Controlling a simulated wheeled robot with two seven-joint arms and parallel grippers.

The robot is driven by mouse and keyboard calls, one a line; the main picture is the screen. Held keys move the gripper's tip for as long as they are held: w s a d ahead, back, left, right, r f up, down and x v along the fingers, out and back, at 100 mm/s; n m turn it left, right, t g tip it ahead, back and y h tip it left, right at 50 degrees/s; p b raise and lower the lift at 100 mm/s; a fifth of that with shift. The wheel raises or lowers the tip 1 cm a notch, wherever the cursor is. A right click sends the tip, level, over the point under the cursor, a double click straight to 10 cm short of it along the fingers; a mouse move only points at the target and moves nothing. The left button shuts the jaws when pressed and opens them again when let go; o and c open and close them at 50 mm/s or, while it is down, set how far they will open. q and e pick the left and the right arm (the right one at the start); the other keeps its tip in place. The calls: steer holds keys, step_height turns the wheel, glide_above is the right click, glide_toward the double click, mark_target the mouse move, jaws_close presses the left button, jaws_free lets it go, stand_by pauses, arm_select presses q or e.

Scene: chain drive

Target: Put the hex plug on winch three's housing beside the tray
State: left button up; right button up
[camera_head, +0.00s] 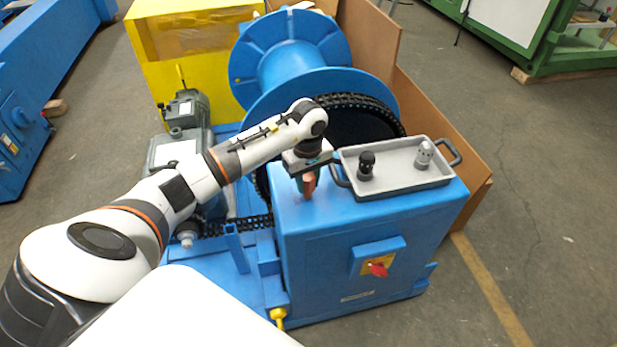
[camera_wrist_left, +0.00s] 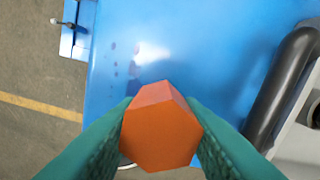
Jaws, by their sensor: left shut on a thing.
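The orange hex plug (camera_wrist_left: 160,128) is between the green fingers of my left gripper (camera_wrist_left: 158,140), which is shut on it. In the head view the plug (camera_head: 309,186) shows small and reddish below the left gripper (camera_head: 308,177). It is over the left part of the blue winch housing's top (camera_head: 345,212), to the left of the grey tray (camera_head: 403,160). Whether the plug touches the housing top I cannot tell. In the wrist view the blue top (camera_wrist_left: 190,50) lies behind the plug. My right gripper is not in view.
The tray holds a black fitting (camera_head: 366,165) and a grey fitting (camera_head: 424,155). Its dark handle (camera_wrist_left: 285,85) is close on the right in the wrist view. The chain wheel and blue drum (camera_head: 290,65) stand behind the housing. A red switch (camera_head: 378,269) is on its front.

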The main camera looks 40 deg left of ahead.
arm_select(q)
steer(key=shift+f, duration=0.1)
steer(key=shift+f+b, duration=0.1)
steer(key=shift+b, duration=0.2)
steer(key=o, duration=0.9)
steer(key=shift+o, duration=0.2)
steer(key=shift+r, duration=0.25)
steer(key=shift+w+r, duration=0.1)
steer(key=shift+r, duration=0.15)
step_height(320, 180, up, 12)
steer(key=b, duration=0.2)
steer(key=shift+f, duration=0.25)
